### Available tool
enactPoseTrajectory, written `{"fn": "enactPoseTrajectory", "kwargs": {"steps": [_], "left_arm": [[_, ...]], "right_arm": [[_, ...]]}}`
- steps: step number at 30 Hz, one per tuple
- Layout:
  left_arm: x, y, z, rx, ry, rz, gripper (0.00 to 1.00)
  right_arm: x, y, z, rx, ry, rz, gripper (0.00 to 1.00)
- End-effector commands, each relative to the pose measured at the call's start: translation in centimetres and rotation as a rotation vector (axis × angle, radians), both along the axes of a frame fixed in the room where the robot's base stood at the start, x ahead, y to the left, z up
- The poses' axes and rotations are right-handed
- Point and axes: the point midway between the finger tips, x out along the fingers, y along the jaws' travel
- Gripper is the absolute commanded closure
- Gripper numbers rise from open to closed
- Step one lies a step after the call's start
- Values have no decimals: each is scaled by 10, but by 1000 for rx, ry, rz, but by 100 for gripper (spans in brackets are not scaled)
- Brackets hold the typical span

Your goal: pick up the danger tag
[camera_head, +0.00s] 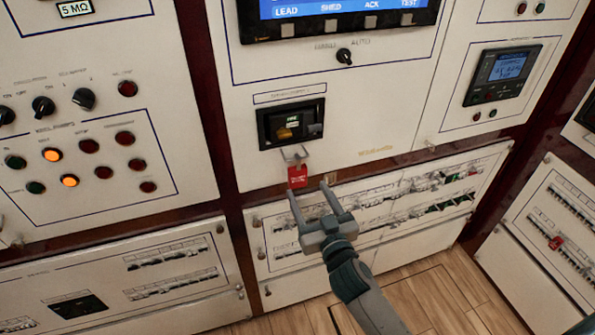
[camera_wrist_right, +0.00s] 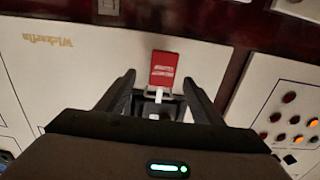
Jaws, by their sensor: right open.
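The danger tag is a small red card (camera_head: 297,177) with pale lettering. In the head view it hangs on the white panel, just below a black breaker unit (camera_head: 291,124) with a yellowish handle, at a metal hook or shackle (camera_head: 295,154). In the wrist view the tag (camera_wrist_right: 164,69) lies beyond and between the fingertips. My right gripper (camera_head: 309,190) is open and empty, its two fingers pointing up toward the tag from just below. In the wrist view the right gripper (camera_wrist_right: 161,84) straddles the tag's line without visibly touching it. My left gripper is not in view.
A lower panel with breaker rows (camera_head: 420,195) lies behind and right of my right gripper. A left panel carries knobs and lamps (camera_head: 68,181). The wooden floor (camera_head: 410,300) is clear.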

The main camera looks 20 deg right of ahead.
Motion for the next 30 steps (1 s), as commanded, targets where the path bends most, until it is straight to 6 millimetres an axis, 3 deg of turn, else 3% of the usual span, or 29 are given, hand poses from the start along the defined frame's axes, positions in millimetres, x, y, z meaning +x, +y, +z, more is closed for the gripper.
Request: {"fn": "enactPoseTrajectory", "kwargs": {"steps": [6, 20, 30], "left_arm": [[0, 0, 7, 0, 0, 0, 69], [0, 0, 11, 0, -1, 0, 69], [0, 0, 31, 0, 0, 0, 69]], "right_arm": [[20, 1, 0, -1, 1, 0, 39], [25, 2, 2, 1, 0, 0, 39], [62, 9, 5, -1, 0, 0, 39]]}}
